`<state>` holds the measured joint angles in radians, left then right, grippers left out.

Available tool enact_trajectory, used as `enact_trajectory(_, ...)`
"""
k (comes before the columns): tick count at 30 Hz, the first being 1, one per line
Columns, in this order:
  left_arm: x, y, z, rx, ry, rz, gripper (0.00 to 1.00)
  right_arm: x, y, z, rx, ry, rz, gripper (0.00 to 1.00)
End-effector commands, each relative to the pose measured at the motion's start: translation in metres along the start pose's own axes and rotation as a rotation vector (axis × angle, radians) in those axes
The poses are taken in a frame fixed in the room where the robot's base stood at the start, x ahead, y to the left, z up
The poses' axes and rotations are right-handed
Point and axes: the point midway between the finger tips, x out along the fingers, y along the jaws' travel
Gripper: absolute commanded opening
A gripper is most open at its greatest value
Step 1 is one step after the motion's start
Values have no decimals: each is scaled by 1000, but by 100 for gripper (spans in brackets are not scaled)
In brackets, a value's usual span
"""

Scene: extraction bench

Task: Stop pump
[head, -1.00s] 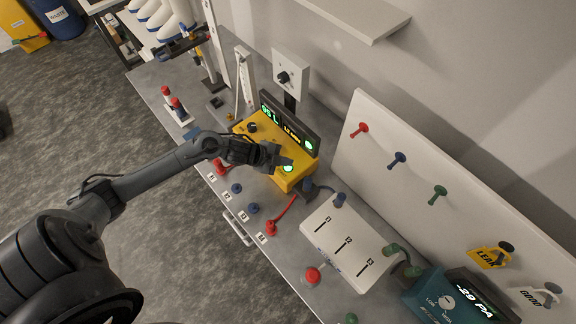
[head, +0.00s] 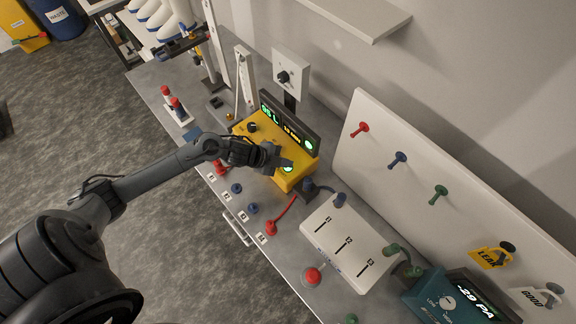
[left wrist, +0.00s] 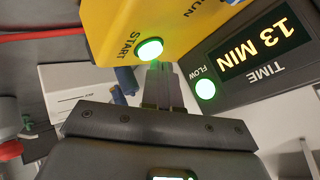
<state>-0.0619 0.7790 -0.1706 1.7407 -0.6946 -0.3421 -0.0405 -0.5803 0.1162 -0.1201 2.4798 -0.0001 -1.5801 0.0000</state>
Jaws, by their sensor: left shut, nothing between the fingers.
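The yellow pump (head: 262,138) stands on the bench, with a dark display panel (head: 291,125) along its back. In the left wrist view the pump's yellow face (left wrist: 160,28) carries a lit green button (left wrist: 149,50) beside the word START, and the panel (left wrist: 250,55) reads 13 MIN with a green FLOW light (left wrist: 205,89). My left gripper (head: 285,163) is shut and empty, with its fingertips at the pump's front right, close to the green button. In the wrist view its fingers (left wrist: 162,75) reach just below that button; contact cannot be told. My right gripper is not in view.
A white manifold box (head: 335,236) with numbered slots and a teal gauge unit (head: 436,297) stand right of the pump. Red and blue knobs line the bench's front edge. A white pegboard (head: 440,160) rises behind. A red hose (head: 283,215) lies near the pump.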

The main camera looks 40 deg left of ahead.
Motion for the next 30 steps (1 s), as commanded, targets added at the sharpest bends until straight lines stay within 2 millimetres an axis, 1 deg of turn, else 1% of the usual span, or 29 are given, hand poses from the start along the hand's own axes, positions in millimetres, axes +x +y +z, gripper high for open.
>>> enact_trajectory(23, 5, 4, 3, 0, 0, 0, 0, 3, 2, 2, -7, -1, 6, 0)
enact_trajectory(30, 1, 1, 1, 0, 0, 0, 0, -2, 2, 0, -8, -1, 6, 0)
